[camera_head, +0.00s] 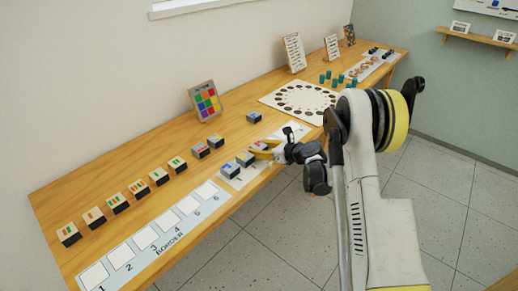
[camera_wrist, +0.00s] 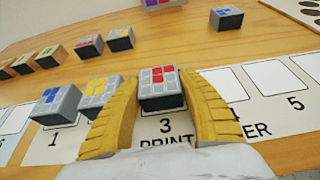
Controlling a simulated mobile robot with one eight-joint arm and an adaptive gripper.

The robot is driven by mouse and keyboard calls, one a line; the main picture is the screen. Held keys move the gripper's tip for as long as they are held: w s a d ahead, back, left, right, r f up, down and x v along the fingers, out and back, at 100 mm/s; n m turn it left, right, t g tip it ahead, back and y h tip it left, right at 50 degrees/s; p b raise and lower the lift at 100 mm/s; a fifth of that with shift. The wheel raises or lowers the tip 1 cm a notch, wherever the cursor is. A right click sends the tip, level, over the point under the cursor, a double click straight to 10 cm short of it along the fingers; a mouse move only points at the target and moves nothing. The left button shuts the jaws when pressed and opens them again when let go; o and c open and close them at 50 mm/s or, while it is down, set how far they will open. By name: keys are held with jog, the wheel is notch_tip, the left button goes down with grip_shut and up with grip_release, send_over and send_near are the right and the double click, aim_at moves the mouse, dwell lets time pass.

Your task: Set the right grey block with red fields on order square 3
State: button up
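A grey block with red fields on top (camera_wrist: 158,83) is between the two yellow fingers of my gripper (camera_wrist: 163,82) in the wrist view. Both fingers lie against its sides. It is over order square 3 of the white print order strip (camera_wrist: 115,143); its underside is hidden, so I cannot tell if it touches the strip. The printed 3 shows just in front. A grey block with blue fields (camera_wrist: 56,101) stands at square 1. A grey block with yellow fields (camera_wrist: 101,90) stands beside it at square 2. The head view shows my gripper (camera_head: 262,148) low over the table.
Square 4 (camera_wrist: 222,84) and square 5 are empty. Several striped blocks (camera_head: 115,202) and an empty border strip (camera_head: 150,238) lie left.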

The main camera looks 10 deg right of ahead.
dwell(0.3)
jog(key=shift+s+d+r, duration=0.1)
jog(key=shift+r, duration=0.15)
jog(key=p+v, duration=0.3)
jog(key=v, duration=0.8)
jog(key=shift+r+p, duration=0.1)
jog(key=shift+p, duration=0.25)
jog(key=shift+s+r, duration=0.15)
jog(key=shift+s, duration=0.1)
jog(key=s+a+r+n+g+h, duration=0.2)
jog(key=s+a+r+n, duration=0.1)
jog(key=s+r+n, duration=0.35)
jog(key=s+a+r+n+g+h, duration=0.1)
jog(key=s+a+r+n+h, duration=0.1)
jog(key=s+a+r+n, duration=0.35)
jog(key=s+r+n+h, duration=0.1)
jog(key=s+n, duration=0.4)
jog(key=s, duration=0.2)
jog(key=s+d+r+n+h, duration=0.1)
jog(key=s+r+n, duration=0.1)
jog(key=s+n, duration=0.4)
jog(key=s+d+r+n+h, duration=0.1)
jog(key=s+r+n+h, duration=0.1)
jog(key=s+n, duration=0.3)
jog(key=shift+s+d+r+n+g, duration=0.1)
jog(key=shift+s+n+g, duration=0.1)
jog(key=shift+s, duration=0.6)
jog(key=shift+s+d+r+n+g, duration=0.1)
jog(key=shift+s+n+g, duration=0.1)
jog(key=shift+s, duration=0.6)
